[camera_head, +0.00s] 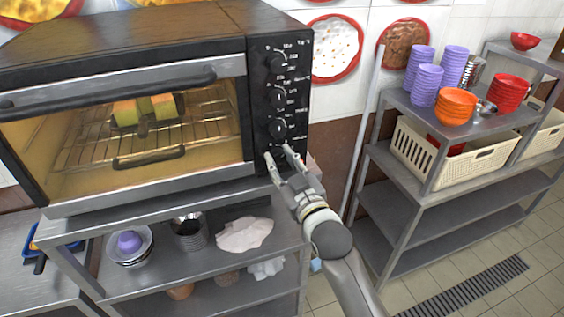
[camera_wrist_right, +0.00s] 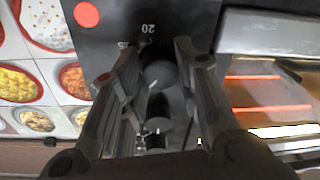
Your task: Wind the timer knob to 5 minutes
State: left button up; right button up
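In the right wrist view, a dark round knob (camera_wrist_right: 160,76) sits between the spread fingers of my right gripper (camera_wrist_right: 155,50). The marks 20 and 15 show by it; its pointer position cannot be read. Contact with the knob is unclear. My left gripper is not in view.
Food (camera_head: 145,108) lies on the wire rack inside the lit oven. A red light (camera_wrist_right: 87,15) shows on the panel. Bowls and a cloth (camera_head: 244,234) are on the shelf below. A metal rack (camera_head: 415,180) with cups, bowls and cream baskets (camera_head: 480,166) stands to the right.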

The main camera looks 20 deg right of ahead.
jog(key=o, duration=0.4)
jog(key=shift+s, duration=0.1)
jog(key=s, duration=0.4)
jog(key=s+d, duration=0.1)
jog(key=s, duration=0.6)
jog(key=shift+s+d+f, duration=0.15)
jog(key=shift+s+f, duration=0.25)
jog(key=shift+f, duration=0.1)
